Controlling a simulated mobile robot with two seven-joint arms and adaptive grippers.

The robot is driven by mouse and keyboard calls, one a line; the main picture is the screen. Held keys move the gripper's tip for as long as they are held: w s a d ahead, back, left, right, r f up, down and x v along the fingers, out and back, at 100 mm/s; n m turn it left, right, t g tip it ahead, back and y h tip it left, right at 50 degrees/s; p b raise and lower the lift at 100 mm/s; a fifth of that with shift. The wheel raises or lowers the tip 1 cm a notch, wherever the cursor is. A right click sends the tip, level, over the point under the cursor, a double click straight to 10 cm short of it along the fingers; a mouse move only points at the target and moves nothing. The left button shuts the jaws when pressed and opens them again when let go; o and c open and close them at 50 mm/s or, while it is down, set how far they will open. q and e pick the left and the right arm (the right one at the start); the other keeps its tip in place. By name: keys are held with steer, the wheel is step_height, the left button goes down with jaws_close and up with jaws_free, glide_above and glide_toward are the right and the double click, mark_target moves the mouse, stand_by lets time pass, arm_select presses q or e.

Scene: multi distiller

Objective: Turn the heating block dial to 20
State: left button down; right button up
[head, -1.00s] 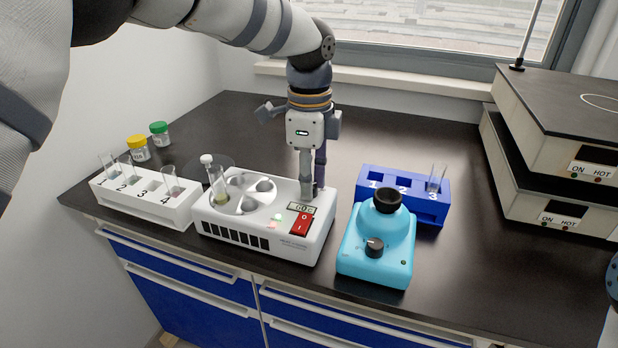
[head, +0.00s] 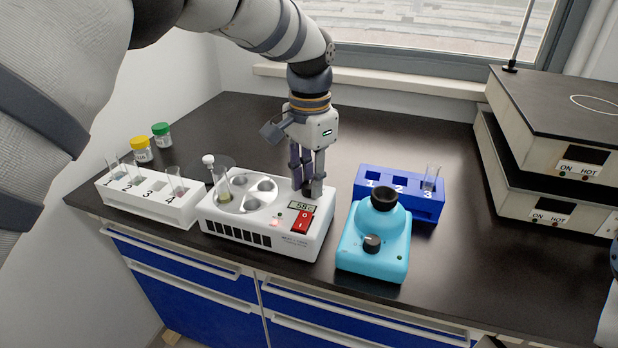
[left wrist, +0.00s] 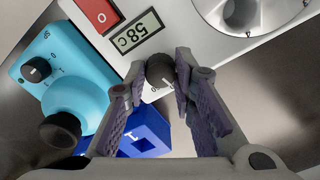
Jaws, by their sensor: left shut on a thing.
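The white heating block (head: 270,238) stands on the bench, its lit display (head: 301,206) by a red switch (head: 301,222). In the left wrist view the display (left wrist: 139,31) reads 58c. The black dial (left wrist: 160,68) sits on the block beside the display. My left gripper (head: 308,188) points down at the block's right rear corner. In the left wrist view its fingertips (left wrist: 161,74) are shut on the dial, one on each side. In the head view the fingers partly hide the dial. My right gripper is not in view.
A cyan mixer (head: 375,250) and a blue tube rack (head: 428,209) stand right of the block. A white tube rack (head: 150,201) stands left. A tube (head: 222,186) sits in the block. Stacked hot plates (head: 545,140) stand far right.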

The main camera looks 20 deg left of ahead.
mark_target(309, 184)
arm_select(q)
steer(key=n, duration=0.6)
steer(key=shift+n, duration=0.4)
stand_by(0.4)
steer(key=c, duration=1.3)
jaws_free()
step_height(309, 184, up, 12)
steer(key=shift+f, duration=0.1)
